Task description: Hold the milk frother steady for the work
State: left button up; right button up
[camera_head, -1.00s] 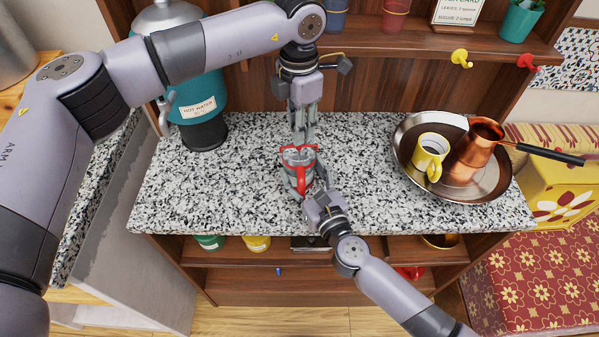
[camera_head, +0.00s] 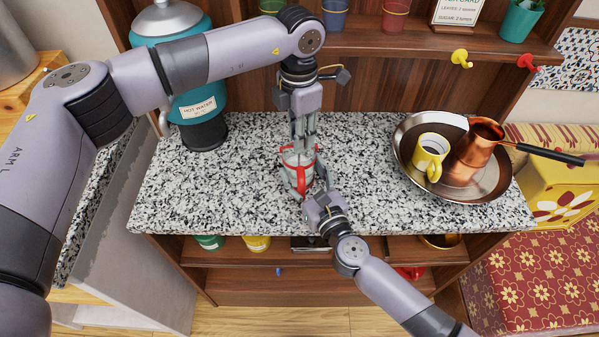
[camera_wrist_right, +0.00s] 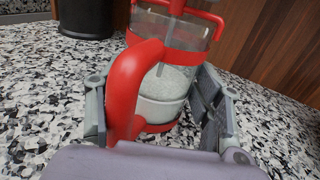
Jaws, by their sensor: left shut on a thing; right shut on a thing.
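The milk frother (camera_head: 300,177) stands upright on the speckled counter. It has a clear jar with red bands and a red handle, and whitish contents show in the right wrist view (camera_wrist_right: 170,88). My right gripper (camera_head: 315,190) is shut on its lower body, with one finger on each side of the jar and the red handle towards the wrist camera. My left gripper (camera_head: 302,146) comes straight down from above and is shut at the top of the frother. The frother's knob is hidden by its fingers in the head view.
A teal hot water urn (camera_head: 197,110) stands at the back left. A steel pan (camera_head: 408,168) holding a yellow mug (camera_head: 427,157) and a copper pot (camera_head: 478,150) sits at the right. The counter (camera_head: 215,195) around the frother is clear. A shelf (camera_head: 420,43) with cups runs behind.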

pick_arm(q)
jog(key=shift+f, duration=0.4)
jog(key=shift+w+r, duration=0.1)
jog(key=shift+r, duration=2.85)
jog(key=o, duration=0.8)
jog(key=shift+f, duration=0.1)
notch_tip(320, 180, up, 7)
notch_tip(320, 180, up, 12)
